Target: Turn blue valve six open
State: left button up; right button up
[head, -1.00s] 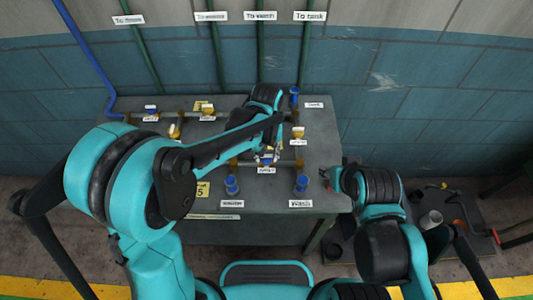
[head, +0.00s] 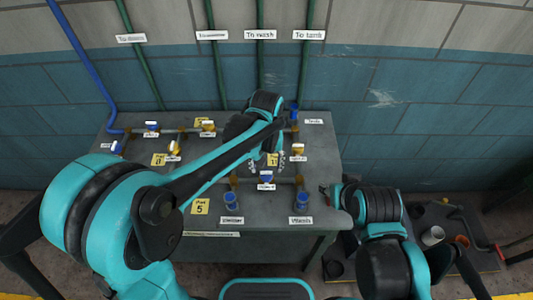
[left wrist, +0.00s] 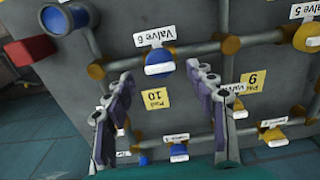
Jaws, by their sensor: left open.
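The blue valve six (head: 266,178) sits on a pipe at the front middle of the bench. My left gripper (head: 268,160) is open and empty just behind the valve in the head view. In the left wrist view its two fingers (left wrist: 160,90) stand either side of the handle's line, with the handle near the tips and no visible contact. My right gripper (head: 331,191) is by the bench's right edge, too small to read.
The grey bench (head: 275,217) carries pipes and several blue and yellow valves. A blue cup-like fitting (head: 232,200) and another (head: 301,199) stand at its front. A yellow tag (left wrist: 157,98) lies near valve six. A tiled wall (head: 420,90) rises behind.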

aim_at(266, 172)
pick_arm(q)
notch_tip(266, 172, up, 9)
jog(key=shift+f, duration=0.2)
dwell(0.5)
jog(key=s+a+t, duration=0.3)
jog(key=s+a, duration=0.3)
jog(key=a, duration=0.3)
jog(key=s+a+f+t, duration=0.1)
jog(key=s+a+t, duration=0.3)
jog(key=s+a, duration=0.2)
jog(key=a, duration=0.2)
jog(key=shift+a+f, duration=0.2)
jog(key=shift+a, duration=0.2)
dwell(1.1)
